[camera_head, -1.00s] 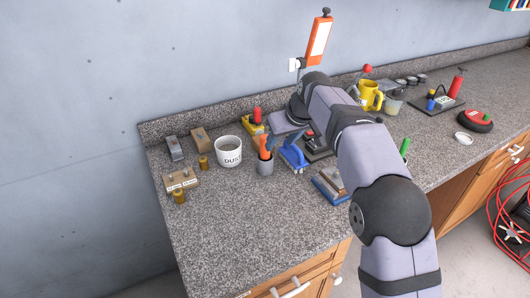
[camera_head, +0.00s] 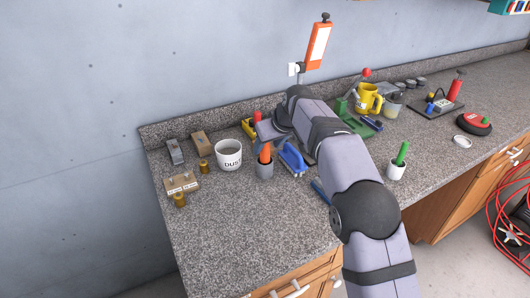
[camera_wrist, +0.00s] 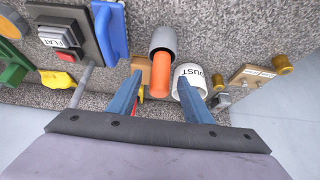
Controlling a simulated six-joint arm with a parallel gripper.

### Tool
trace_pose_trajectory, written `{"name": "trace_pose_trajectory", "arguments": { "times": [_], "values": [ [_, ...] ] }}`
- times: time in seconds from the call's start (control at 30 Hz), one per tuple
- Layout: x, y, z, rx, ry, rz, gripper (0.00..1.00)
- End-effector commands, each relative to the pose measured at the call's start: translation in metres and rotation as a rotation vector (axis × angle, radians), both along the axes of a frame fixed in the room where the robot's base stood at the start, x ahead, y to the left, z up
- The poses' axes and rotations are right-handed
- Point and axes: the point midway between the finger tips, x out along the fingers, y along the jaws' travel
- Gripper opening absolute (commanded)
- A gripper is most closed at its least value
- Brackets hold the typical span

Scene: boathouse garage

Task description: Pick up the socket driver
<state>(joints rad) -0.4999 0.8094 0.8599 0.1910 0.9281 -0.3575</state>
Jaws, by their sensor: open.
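An orange-handled tool, which looks like the socket driver (camera_head: 265,154), stands in a small grey cup (camera_head: 265,170) on the counter. In the wrist view the orange handle (camera_wrist: 161,82) points toward the camera, with its lower end inside the grey cup (camera_wrist: 162,37). I cannot see its tip. My gripper (camera_wrist: 160,75) is open and empty, its two blue fingers on either side of the handle in that view. I cannot tell whether they are at the handle's height. In the head view my gripper (camera_head: 270,143) is right by the cup, partly hidden by my wrist.
A white DUST mug (camera_head: 229,154) stands close left of the cup. Wooden blocks and brass pieces are farther left; a yellow mug (camera_head: 368,98) and a white cup with a green handle (camera_head: 397,167) are farther right.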

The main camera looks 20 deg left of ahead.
Motion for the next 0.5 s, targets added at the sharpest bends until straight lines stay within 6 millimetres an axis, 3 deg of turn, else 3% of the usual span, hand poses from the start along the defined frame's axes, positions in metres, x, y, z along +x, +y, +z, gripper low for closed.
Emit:
{"name": "trace_pose_trajectory", "arguments": {
  "times": [0.2, 0.5],
  "values": [
    [0.009, 0.011, -0.022, -0.002, 0.003, 0.001, 0.46],
    [0.013, 0.015, -0.031, 0.000, 0.000, 0.000, 0.46]
  ]
}}
